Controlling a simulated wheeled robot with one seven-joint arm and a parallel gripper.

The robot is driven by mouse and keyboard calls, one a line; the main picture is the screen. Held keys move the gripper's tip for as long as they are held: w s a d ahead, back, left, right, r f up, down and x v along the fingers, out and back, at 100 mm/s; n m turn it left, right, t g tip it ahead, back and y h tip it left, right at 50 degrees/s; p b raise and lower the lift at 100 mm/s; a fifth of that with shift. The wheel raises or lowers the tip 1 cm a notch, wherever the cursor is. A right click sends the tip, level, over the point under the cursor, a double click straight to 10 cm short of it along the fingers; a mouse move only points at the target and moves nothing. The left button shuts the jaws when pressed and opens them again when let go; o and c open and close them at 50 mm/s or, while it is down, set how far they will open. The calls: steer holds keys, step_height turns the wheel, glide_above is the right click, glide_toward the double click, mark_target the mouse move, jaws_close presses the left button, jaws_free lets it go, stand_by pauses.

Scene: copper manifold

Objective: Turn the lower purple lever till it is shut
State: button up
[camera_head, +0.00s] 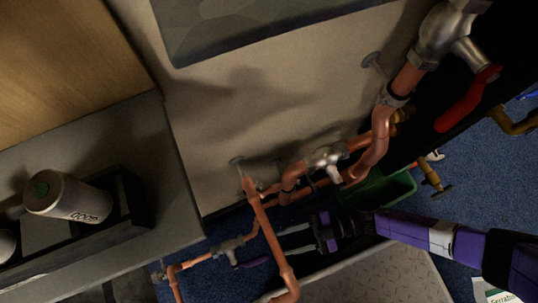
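A dark purple lever (254,262) sticks out to the right from a small grey valve (229,246) on the low copper pipe, at the bottom left of the middle. The copper pipe in front hides part of its right end. My gripper (282,243) comes in from the right on my purple arm. Its two grey fingers point left and stand apart, with a gap between them. The fingertips are close to the lever's right end, beside the upright copper pipe; I cannot tell whether they touch. I see nothing held between them.
A copper pipe (270,236) runs down in front of the fingertips. Other pipes carry a grey valve (324,158) and a red lever (468,99). A green bin (393,191) stands behind my gripper. A metal tread plate (372,280) lies below. A counter (150,160) fills the left.

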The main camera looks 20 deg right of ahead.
mark_target(257, 261)
steer(key=shift+s+a+f+n+g+b, duration=0.15)
steer(key=shift+s+a+f+g+b, duration=0.15)
steer(key=shift+a, duration=1.3)
steer(key=shift+s+a+f+n+g+b, duration=0.2)
steer(key=shift+a+g, duration=0.25)
steer(key=shift+a, duration=1.15)
steer(key=shift+s+a+f+n+g+b, duration=0.15)
steer(key=shift+s+a+f+g, duration=0.2)
steer(key=shift+a, duration=1.25)
jaws_close()
